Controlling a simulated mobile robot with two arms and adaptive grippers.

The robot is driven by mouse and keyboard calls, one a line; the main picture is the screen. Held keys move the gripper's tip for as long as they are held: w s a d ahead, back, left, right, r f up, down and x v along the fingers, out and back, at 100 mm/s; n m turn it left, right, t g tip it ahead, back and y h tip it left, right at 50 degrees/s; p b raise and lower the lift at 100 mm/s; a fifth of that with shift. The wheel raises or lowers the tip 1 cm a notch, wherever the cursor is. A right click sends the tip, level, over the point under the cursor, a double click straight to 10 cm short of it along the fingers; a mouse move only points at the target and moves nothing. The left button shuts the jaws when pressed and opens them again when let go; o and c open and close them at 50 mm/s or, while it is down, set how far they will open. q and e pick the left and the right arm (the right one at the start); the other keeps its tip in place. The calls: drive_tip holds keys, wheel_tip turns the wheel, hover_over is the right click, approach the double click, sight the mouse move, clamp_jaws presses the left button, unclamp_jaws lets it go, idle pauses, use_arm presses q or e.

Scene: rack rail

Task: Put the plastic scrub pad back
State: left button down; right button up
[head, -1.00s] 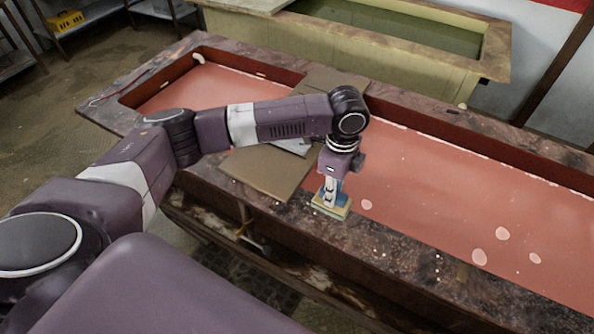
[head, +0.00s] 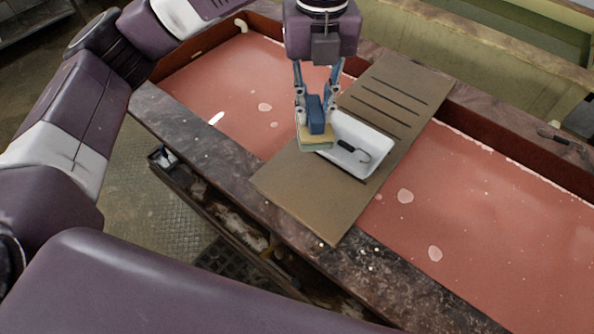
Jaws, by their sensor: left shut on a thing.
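My left gripper (head: 316,104) points down, shut on the plastic scrub pad (head: 316,141), a blue block with a yellowish-green layer below. The pad is over the left end of a white tray (head: 373,136) and hides part of it. I cannot tell whether the pad touches the tray or the board, or hangs above them. The tray lies on a brown slotted board (head: 305,195) that spans the trough. My right gripper is not in view.
A small dark hooked item (head: 352,153) lies at the tray's near side. The reddish trough (head: 470,200) is open on both sides of the board. Its mottled stone rim (head: 205,145) runs along the front. A dark object (head: 580,120) stands at the far right.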

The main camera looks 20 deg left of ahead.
sight(314, 132)
use_arm(q)
drive_tip(key=f, duration=0.5)
drive_tip(key=shift+s+d+f, duration=0.1)
drive_tip(key=shift+s+d, duration=0.05)
drive_tip(key=shift+s, duration=0.2)
drive_tip(key=f+p, duration=0.2)
drive_tip(key=f, duration=0.8)
drive_tip(key=shift+w, duration=0.2)
wheel_tip(314, 132, down, 4)
drive_tip(key=shift+f+p, duration=0.1)
drive_tip(key=shift+p, duration=0.3)
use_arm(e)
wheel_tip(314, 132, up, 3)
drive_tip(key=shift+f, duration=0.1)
use_arm(q)
drive_tip(key=shift+f, duration=0.15)
drive_tip(key=c, duration=1.8)
unclamp_jaws()
drive_tip(key=shift+o, duration=0.2)
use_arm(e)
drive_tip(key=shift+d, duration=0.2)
